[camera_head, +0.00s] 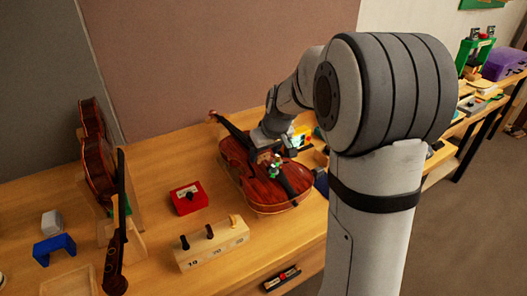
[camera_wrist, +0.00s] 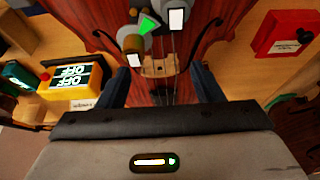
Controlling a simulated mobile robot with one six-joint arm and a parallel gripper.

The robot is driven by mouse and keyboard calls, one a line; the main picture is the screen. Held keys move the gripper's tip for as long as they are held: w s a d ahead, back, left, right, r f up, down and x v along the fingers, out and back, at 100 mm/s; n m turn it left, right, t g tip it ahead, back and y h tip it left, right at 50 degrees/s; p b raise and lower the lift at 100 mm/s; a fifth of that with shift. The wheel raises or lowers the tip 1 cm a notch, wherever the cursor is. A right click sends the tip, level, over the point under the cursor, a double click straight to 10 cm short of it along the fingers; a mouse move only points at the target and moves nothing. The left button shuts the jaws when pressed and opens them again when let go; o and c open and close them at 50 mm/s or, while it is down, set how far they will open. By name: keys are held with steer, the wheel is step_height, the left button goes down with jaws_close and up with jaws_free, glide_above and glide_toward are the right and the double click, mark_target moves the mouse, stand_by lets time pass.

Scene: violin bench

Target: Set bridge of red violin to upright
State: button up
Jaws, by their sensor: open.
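The red violin (camera_head: 280,190) lies face up on the bench, and its glossy body also fills the middle of the wrist view (camera_wrist: 225,25). The pale bridge (camera_wrist: 160,66) stands across the strings in the wrist view; I cannot tell clearly how far it leans. My gripper (camera_wrist: 161,85) is over the violin with its two dark fingers apart, one on each side of the strings and near the bridge. The fingers appear empty.
A green marker piece (camera_wrist: 149,22) with grey and white parts sits close to the bridge. A red box (camera_head: 188,198) and a wooden block with pegs (camera_head: 211,243) stand left of the violin. A yellow OFF device (camera_wrist: 75,80) is nearby. Bare bench shows left of the red box.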

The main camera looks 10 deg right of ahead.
steer(key=shift+c, duration=0.2)
steer(key=c, duration=1)
steer(key=shift+o, duration=0.2)
steer(key=shift+w+a+r+g+p, duration=0.1)
steer(key=shift+r+g+p, duration=0.25)
steer(key=shift+p, duration=0.55)
steer(key=shift+w+f+g+h+p, duration=0.2)
steer(key=shift+f+g+h+p, duration=0.1)
steer(key=shift+g+p, duration=0.3)
steer(key=o, duration=1)
